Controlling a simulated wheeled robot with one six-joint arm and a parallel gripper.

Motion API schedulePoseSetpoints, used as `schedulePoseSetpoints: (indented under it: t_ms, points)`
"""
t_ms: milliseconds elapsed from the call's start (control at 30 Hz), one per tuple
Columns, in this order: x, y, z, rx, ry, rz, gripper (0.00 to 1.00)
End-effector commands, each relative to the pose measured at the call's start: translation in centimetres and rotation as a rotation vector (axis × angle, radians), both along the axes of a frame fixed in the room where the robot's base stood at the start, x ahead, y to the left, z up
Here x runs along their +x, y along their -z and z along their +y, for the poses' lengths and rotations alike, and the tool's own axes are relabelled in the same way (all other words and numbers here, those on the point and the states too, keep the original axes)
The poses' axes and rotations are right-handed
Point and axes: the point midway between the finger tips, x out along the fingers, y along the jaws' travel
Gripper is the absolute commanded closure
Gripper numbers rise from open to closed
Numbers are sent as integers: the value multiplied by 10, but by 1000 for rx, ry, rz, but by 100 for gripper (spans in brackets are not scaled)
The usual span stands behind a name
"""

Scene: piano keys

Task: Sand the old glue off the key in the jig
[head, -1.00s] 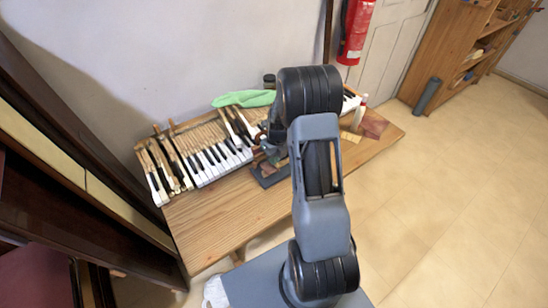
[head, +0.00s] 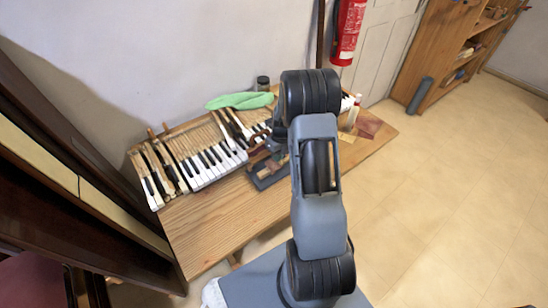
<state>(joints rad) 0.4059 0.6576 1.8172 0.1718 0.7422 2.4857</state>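The jig (head: 268,174) is a dark, low block with some reddish-brown and light wood on it, on the table in front of the piano keys. My arm covers part of it, and I cannot make out the key in it clearly. A reddish-brown sheet (head: 369,127) and a tan sheet (head: 347,137), perhaps sandpaper, lie at the table's right end.
The wooden table (head: 215,225) has a bare front strip. A row of piano keys (head: 205,163) with loose keys stands at the left. A green cloth (head: 240,101), a dark jar (head: 263,83) and a white bottle (head: 353,111) are farther back.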

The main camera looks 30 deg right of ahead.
Motion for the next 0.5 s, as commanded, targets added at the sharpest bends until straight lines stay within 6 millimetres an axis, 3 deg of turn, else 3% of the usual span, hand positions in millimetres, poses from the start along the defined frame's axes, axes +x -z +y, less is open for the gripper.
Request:
schedulePoseSetpoints:
  t_ms: [500]
  points:
    - [4, 3, -35, -1, 0, 0, 100]
